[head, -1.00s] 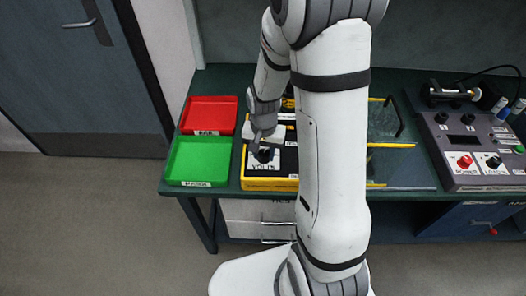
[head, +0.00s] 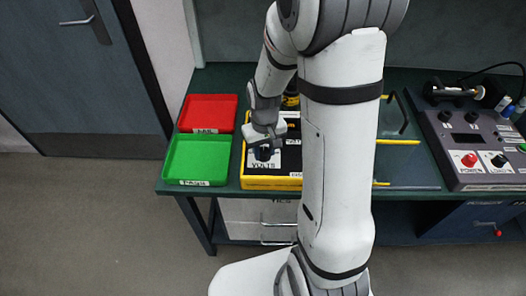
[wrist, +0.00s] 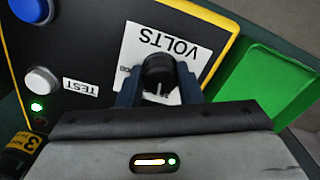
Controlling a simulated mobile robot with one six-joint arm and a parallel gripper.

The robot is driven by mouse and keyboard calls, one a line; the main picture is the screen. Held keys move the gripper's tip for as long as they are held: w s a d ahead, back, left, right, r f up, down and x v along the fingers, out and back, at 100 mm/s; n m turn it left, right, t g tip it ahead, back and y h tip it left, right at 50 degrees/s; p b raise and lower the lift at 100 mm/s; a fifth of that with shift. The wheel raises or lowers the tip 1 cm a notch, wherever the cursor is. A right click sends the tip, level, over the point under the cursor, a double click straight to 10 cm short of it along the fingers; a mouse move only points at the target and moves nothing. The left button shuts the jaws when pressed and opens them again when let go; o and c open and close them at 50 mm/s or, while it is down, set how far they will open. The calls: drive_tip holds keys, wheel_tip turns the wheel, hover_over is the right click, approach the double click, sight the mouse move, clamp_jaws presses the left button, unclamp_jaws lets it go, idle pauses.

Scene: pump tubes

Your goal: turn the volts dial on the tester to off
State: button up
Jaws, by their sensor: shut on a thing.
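The tester (head: 270,183) is a yellow-edged case with a black panel on the bench. Its volts dial (wrist: 157,70) is a black knob on a white plate (wrist: 190,42) lettered VOLTS, which appears upside down in the wrist view. A white line shows on the knob's near side, pointing toward my palm. Small print beside the knob is mostly hidden and unreadable. My gripper (wrist: 159,86) is shut on the dial, one blue finger on each side. In the head view my gripper (head: 264,147) is over the tester's front left part.
A white TEST button (wrist: 42,80), a blue button (wrist: 30,8) and a lit green lamp (wrist: 36,106) share the panel. Green (head: 198,182) and red (head: 208,98) trays stand left of the tester. A grey control console (head: 475,176) is at right.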

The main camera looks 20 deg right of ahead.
sight(265, 150)
drive_tip(key=n+b, duration=0.1)
drive_tip(key=n, duration=0.4)
drive_tip(key=shift+w+n+b, duration=0.15)
drive_tip(key=shift+n+b, duration=0.15)
drive_tip(key=n, duration=0.2)
drive_tip(key=n+b, duration=0.1)
drive_tip(key=n, duration=0.2)
drive_tip(key=shift+w+d+r, duration=0.1)
drive_tip(key=shift+r, duration=0.05)
drive_tip(key=shift+n, duration=0.3)
drive_tip(key=o, duration=0.6)
drive_tip(key=shift+c, duration=0.2)
drive_tip(key=o, duration=0.4)
wheel_tip(265, 150, up, 8)
drive_tip(key=shift+f, duration=0.15)
